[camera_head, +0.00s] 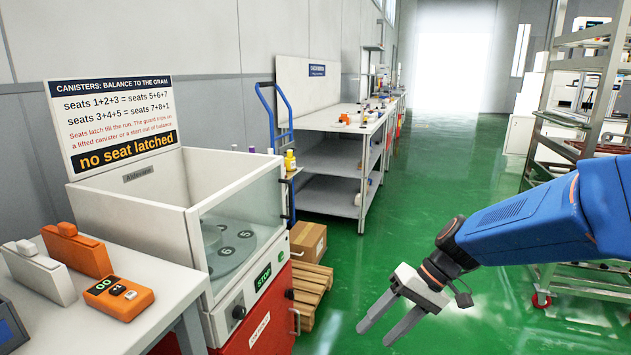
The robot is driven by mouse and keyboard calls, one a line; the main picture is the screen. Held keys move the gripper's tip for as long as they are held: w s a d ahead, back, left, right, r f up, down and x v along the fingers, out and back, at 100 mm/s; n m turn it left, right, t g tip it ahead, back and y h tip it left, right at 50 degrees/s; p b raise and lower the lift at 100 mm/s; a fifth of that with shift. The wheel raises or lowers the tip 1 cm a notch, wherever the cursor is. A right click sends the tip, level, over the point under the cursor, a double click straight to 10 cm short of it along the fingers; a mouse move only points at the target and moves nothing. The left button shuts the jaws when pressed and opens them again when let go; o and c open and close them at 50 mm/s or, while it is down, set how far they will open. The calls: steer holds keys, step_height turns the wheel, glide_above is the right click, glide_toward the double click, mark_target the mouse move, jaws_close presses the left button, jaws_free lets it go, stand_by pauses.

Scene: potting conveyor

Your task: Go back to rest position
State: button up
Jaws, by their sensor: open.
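My gripper (383,332) hangs at the end of my blue arm in the lower right, over the green floor. Its two grey fingers are apart and hold nothing. It is clear of the white machine (128,198) on the left, which has a glass front and a round plate with numbered seats (228,250) inside. The numbers 5 and 6 are readable on the plate. No canister shows on the part of the plate in view.
A table (160,262) at lower left holds orange and grey blocks and an orange device (118,297). Behind the machine are a blue hand truck (288,130), a cardboard box (308,240) on a pallet and a workbench (345,124). A metal rack (540,125) stands right. The middle floor is free.

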steer(key=s+d+r+m+t+h, duration=0.1)
steer(key=s+d+r+t+h, duration=0.1)
steer(key=s+d, duration=0.5)
steer(key=s+d+r+t+h, duration=0.3)
steer(key=s+d+t+h, duration=0.1)
steer(key=s+d+h, duration=0.1)
steer(key=shift+s+d+m+h, duration=0.35)
steer(key=shift+s+d, duration=0.5)
steer(key=shift+d, duration=0.5)
